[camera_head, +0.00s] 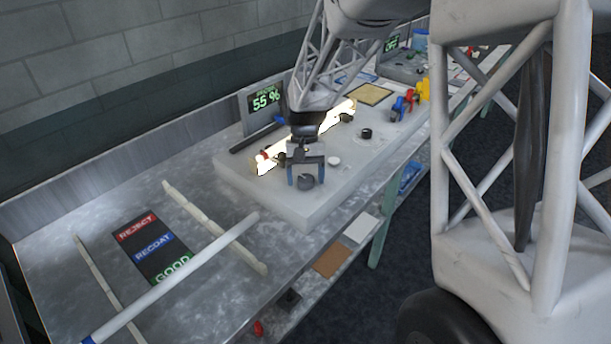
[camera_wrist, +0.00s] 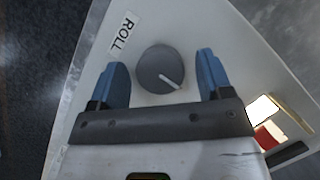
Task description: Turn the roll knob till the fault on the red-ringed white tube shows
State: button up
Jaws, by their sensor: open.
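The roll knob (camera_wrist: 160,69) is a dark grey round dial with a pale pointer line, beside a label reading ROLL (camera_wrist: 123,37) in the wrist view. It also shows in the head view (camera_head: 306,182) on the pale station block. My gripper (camera_wrist: 160,82) is open with its blue fingers on either side of the knob, with gaps to both. The glowing white tube (camera_head: 338,113) lies on the station, partly hidden by my arm. Its red ring (camera_head: 264,156) shows near its left end. No fault can be made out on the visible part.
A display (camera_head: 265,99) reads 55 %. A small black knob (camera_head: 366,134) and a white button (camera_head: 334,161) sit on the block. A long white tube (camera_head: 180,275) lies across rails at front left, by a REJECT, RECOAT, GOOD panel (camera_head: 150,243). Coloured clamps (camera_head: 405,102) stand farther right.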

jog(key=c, duration=0.9)
jog(key=shift+a+n+h, duration=0.1)
jog(key=shift+n+h, duration=0.8)
jog(key=shift+n, duration=1.5)
jog(key=o, duration=0.9)
jog(key=shift+r, duration=0.1)
jog(key=v, duration=0.7)
jog(key=shift+r, duration=0.35)
